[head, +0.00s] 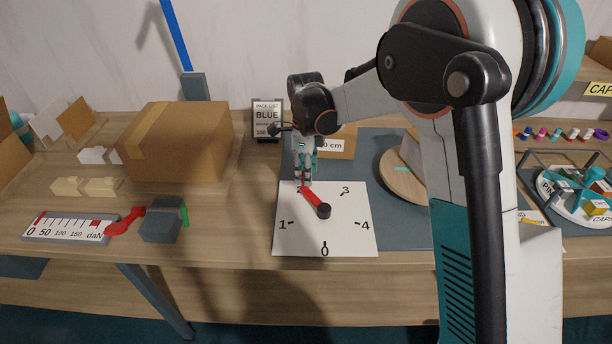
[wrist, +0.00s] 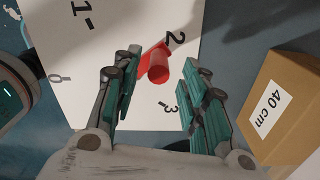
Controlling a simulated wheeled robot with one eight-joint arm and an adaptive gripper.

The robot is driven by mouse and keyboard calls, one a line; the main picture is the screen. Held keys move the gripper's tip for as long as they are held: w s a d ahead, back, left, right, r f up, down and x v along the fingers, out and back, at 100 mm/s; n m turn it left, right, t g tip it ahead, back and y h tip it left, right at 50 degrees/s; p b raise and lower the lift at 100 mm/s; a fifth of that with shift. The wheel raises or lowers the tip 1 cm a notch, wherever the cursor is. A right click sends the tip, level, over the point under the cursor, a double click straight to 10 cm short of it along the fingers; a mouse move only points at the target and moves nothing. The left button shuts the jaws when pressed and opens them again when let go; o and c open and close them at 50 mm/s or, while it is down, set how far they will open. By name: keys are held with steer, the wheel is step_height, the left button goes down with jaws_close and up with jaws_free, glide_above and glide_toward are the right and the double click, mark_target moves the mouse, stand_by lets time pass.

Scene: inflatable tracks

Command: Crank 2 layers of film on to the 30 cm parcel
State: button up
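A crank with a red arm (head: 311,197) and a dark hub (head: 323,210) sits on a white dial sheet (head: 300,240) numbered 0 to 4. Its red handle (wrist: 158,66) points toward the 2. My gripper (head: 303,183) hangs down over the handle end. In the wrist view my gripper (wrist: 160,90) is open, with the red handle between and just beyond the fingertips; I cannot tell if they touch. A cardboard parcel (head: 341,137) stands behind the sheet; its label is partly hidden there but reads 40 cm in the wrist view (wrist: 285,80). No 30 cm label is readable.
A round wooden disc (head: 400,182) lies right of the sheet, partly behind my arm. A large carton (head: 180,140), a pack list sign (head: 267,118) reading BLUE, a daN gauge (head: 68,228) and a grey block (head: 160,227) stand left. The bench front beside the sheet is clear.

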step_height(320, 180, up, 9)
steer(key=shift+r, duration=0.2)
stand_by(0.3)
steer(key=s+d+r+n+t, duration=0.2)
steer(key=s+d+r+n, duration=0.3)
steer(key=s+d, duration=0.15)
steer(key=s+d+r+n+t, duration=0.1)
steer(key=s+d+r+n, duration=0.4)
steer(key=s, duration=0.3)
steer(key=s+d+f+n+t, duration=0.2)
steer(key=s+d+n, duration=0.1)
steer(key=s+n, duration=0.2)
steer(key=s+d+f+n+t, duration=0.2)
steer(key=s+d+n, duration=0.2)
steer(key=s, duration=0.6)
steer(key=shift+d+f+n, duration=0.2)
steer(key=shift+f+n, duration=0.1)
steer(key=shift+n, duration=0.7)
